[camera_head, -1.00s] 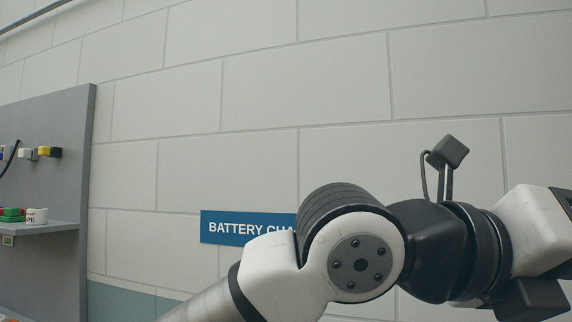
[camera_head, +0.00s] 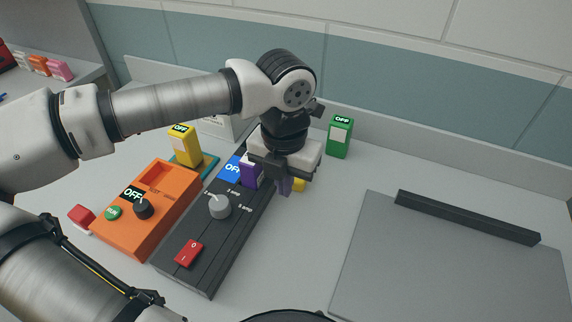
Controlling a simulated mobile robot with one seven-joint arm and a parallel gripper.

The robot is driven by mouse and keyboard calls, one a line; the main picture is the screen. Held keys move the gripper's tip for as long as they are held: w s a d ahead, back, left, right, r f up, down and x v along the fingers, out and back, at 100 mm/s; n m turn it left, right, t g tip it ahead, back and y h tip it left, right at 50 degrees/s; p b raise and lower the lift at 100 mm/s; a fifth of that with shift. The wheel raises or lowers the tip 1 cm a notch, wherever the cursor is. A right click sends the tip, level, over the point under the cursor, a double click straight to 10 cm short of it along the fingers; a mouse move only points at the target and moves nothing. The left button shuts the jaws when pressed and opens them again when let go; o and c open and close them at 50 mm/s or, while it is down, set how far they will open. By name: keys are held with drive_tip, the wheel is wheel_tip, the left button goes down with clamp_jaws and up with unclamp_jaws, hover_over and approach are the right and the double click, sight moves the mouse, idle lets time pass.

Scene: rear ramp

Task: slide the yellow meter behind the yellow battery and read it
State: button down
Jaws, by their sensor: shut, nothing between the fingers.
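A yellow upright meter (camera_head: 186,150) with a small OFF display and a pale label stands at the back of the bench, beside a teal pad or tray (camera_head: 209,162).
The dark charger (camera_head: 212,240) has a grey knob and red switch. An orange unit (camera_head: 155,220) with an OFF display stands left of it. A green meter (camera_head: 340,138) stands back right. A grey mat (camera_head: 450,255) with a dark bar (camera_head: 465,217) lies right, otherwise bare.

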sight(293, 196)
wheel_tip(293, 196, down, 5)
drive_tip(key=shift+w+d+f+p, duration=0.1)
drive_tip(key=shift+w+d+p, duration=0.05)
drive_tip(key=shift+p, duration=0.25)
drive_tip(key=shift+w+d+p, duration=0.25)
drive_tip(key=shift+w, duration=0.35)
drive_tip(key=shift+w+d+p, duration=0.2)
drive_tip(key=shift+w, duration=0.35)
drive_tip(key=shift+w+d, duration=0.2)
drive_tip(key=shift+w, duration=0.45)
drive_tip(key=shift+w, duration=0.1)
drive_tip(key=shift+w+d+f+b, duration=0.1)
drive_tip(key=shift+w+d+b, duration=0.2)
drive_tip(key=shift+w+b, duration=0.3)
drive_tip(key=shift+w+d+f+b, duration=0.1)
drive_tip(key=shift+w+d+b, duration=0.15)
drive_tip(key=shift+w+b, duration=0.3)
drive_tip(key=shift+w+d+r, duration=0.1)
drive_tip(key=shift+w+r, duration=0.05)
drive_tip(key=shift+w, duration=0.05)
drive_tip(key=shift+r, duration=0.1)
